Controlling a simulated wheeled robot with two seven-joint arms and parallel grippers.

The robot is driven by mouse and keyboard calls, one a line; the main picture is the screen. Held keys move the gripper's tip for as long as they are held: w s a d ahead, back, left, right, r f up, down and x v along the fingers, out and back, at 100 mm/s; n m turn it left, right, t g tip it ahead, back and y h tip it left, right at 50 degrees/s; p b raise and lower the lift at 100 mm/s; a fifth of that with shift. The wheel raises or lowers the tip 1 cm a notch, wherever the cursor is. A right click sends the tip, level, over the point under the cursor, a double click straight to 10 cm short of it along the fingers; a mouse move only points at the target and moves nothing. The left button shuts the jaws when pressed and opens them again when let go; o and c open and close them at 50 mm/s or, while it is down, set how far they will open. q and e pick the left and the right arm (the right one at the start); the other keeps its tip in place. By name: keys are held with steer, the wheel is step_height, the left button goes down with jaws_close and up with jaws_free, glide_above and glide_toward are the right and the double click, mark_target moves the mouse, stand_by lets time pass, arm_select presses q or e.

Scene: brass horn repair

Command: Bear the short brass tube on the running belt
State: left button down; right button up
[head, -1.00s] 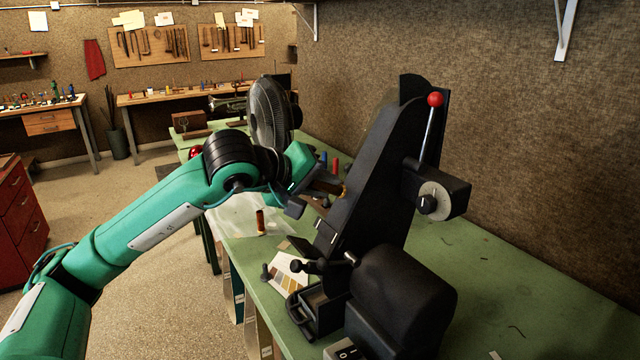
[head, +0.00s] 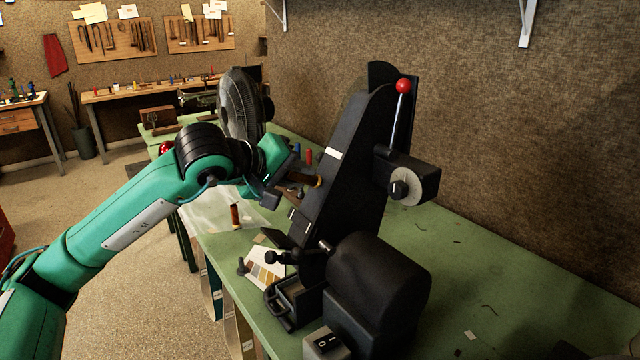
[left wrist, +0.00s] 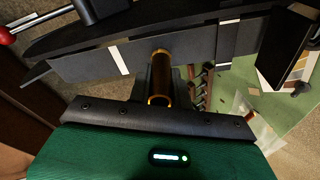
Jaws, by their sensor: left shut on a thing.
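The short brass tube (left wrist: 160,78) is dark along its body with bright brass ends. My left gripper (head: 290,186) is shut on it. In the head view the tube (head: 305,178) points right, its brass end at the sloping dark belt (head: 325,190) of the belt machine. In the left wrist view its far end meets the belt face (left wrist: 185,62) or stops just short; I cannot tell whether it presses. White marks show on the belt. My right gripper is not in view.
The machine's black motor housing (head: 385,285) and red-knobbed lever (head: 403,86) stand right of the belt. A switch box (head: 327,343) is in front. A fan (head: 240,105) stands behind my gripper. A reddish-brown cylinder (head: 235,216) and a colour card (head: 265,268) are on the green bench (head: 490,270).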

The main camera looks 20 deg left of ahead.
arm_select(q)
steer(key=shift+w+d+f, duration=0.25)
steer(key=shift+w+f, duration=0.1)
steer(key=shift+w, duration=0.1)
stand_by(0.3)
steer(key=shift+s+a+f+b, duration=0.15)
steer(key=shift+s+a+b, duration=0.15)
steer(key=shift+b, duration=0.5)
